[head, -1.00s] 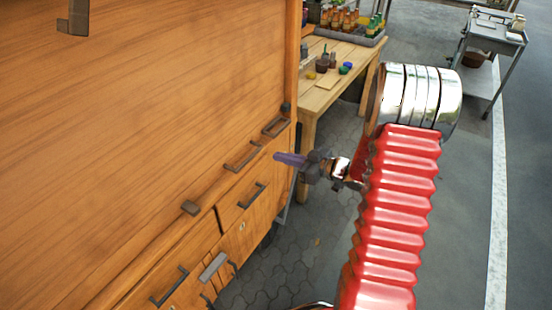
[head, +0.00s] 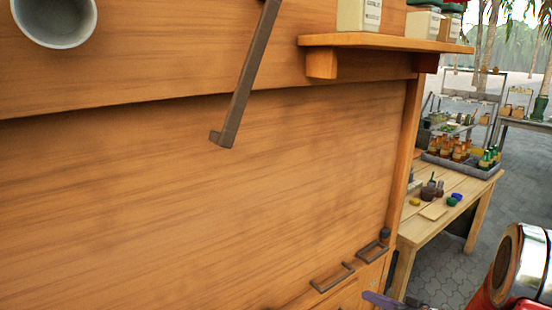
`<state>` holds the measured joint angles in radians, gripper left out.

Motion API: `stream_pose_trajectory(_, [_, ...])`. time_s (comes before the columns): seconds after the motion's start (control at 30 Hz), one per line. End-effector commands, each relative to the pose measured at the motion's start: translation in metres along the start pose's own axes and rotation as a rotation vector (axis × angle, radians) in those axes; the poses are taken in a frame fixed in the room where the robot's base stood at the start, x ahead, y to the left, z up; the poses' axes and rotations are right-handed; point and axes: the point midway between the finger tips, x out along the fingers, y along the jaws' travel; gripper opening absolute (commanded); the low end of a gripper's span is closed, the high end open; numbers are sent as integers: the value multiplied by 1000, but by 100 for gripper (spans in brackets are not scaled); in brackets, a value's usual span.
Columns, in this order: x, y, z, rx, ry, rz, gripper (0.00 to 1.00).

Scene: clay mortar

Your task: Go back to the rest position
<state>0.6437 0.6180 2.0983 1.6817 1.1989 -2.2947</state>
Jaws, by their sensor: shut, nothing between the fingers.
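My gripper (head: 378,299) shows only in part at the bottom edge of the head view, right of the middle. Its purple fingers are shut and empty, pointing left towards the lower part of the wooden cabinet (head: 220,210). My red and chrome arm (head: 520,268) is at the lower right corner, and most of it is cut off by the frame. I cannot tell whether the fingertips touch the cabinet.
Drawer handles (head: 332,278) are close to my gripper. A dark metal bar (head: 245,75) hangs on the cabinet front. A wall shelf (head: 385,42) holds containers. A wooden table (head: 450,215) with a bottle tray (head: 462,164) stands behind on the right. Paved floor lies beside it.

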Motion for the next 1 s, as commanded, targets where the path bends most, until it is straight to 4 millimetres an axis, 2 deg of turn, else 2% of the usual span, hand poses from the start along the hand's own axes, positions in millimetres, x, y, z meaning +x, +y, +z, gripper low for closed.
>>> stream_pose_trajectory(0.2, [-5,-23,36,268,-135,-46,0])
stream_pose_trajectory(0.4, [-16,-53,56,469,-283,-59,0])
stream_pose_trajectory(0.77, [-45,-116,77,705,-584,19,0])
stream_pose_trajectory(1.0, [-73,-155,82,770,-764,165,0])
